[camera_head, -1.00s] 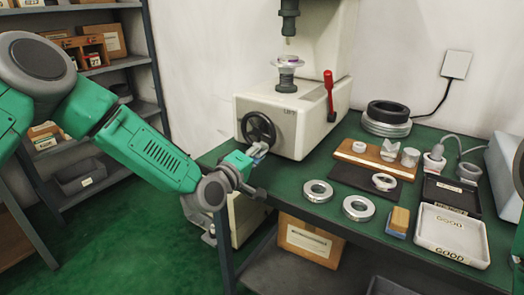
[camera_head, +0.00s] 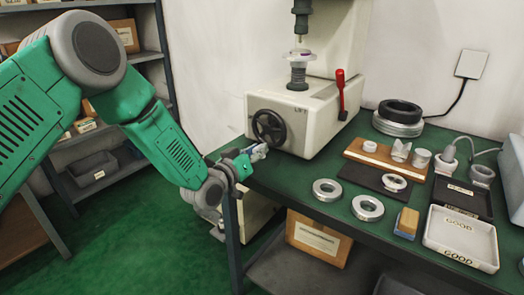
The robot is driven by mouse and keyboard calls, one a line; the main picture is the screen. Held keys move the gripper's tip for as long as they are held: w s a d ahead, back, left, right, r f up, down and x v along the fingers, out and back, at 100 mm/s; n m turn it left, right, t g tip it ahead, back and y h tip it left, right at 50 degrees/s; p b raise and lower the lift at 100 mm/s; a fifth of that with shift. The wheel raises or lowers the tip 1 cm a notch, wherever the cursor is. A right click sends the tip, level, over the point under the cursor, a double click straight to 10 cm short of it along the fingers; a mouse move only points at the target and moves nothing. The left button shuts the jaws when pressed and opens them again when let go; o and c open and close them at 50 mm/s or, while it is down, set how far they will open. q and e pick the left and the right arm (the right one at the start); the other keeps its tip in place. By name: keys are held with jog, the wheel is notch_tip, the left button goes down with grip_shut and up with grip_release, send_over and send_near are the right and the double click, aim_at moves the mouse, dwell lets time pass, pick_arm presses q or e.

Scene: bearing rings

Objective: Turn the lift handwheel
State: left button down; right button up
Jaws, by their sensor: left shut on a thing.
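My left gripper (camera_head: 258,152) is at the wheel's lower left rim, shut on the handwheel; the exact contact is small and hard to see. The lift's small round table (camera_head: 299,57) stands on a grey stem above the machine's base. My right gripper is not in view.
A red lever (camera_head: 341,92) stands on the machine's right side. Metal rings (camera_head: 367,208), a yellow-and-blue block (camera_head: 406,223), a white GOOD tray (camera_head: 462,225) and a brown board (camera_head: 375,155) lie to the right on the green bench. Shelves (camera_head: 84,150) stand at left.

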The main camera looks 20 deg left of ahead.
aim_at(253, 122)
pick_arm(q)
jog(key=m, duration=0.1)
jog(key=a+m, duration=0.1)
jog(key=m, duration=0.1)
jog(key=a+m, duration=0.1)
jog(key=shift+w+r+m, duration=0.1)
jog(key=shift+w+m, duration=0.2)
jog(key=m, duration=0.1)
jog(key=a+r+m, duration=0.1)
jog(key=m, duration=0.2)
jog(key=shift+w+a+r+m+p, duration=0.15)
jog(key=shift+w+r+m+p, duration=0.15)
jog(key=shift+m+p, duration=0.1)
jog(key=m, duration=0.1)
jog(key=r+m, duration=0.1)
jog(key=m, duration=0.1)
jog(key=shift+w+a+r+m, duration=0.15)
jog(key=shift+a+r+m, duration=0.05)
jog(key=shift+a+m, duration=0.15)
jog(key=m, duration=0.1)
jog(key=r+m, duration=0.1)
jog(key=m, duration=0.1)
jog(key=shift+a+r+h, duration=0.1)
jog(key=shift+r+h, duration=0.15)
jog(key=shift+h, duration=0.05)
jog(key=shift+w+r+m, duration=0.1)
jog(key=shift+r+m, duration=0.45)
jog(key=shift+m, duration=0.6)
jog(key=shift+r, duration=0.1)
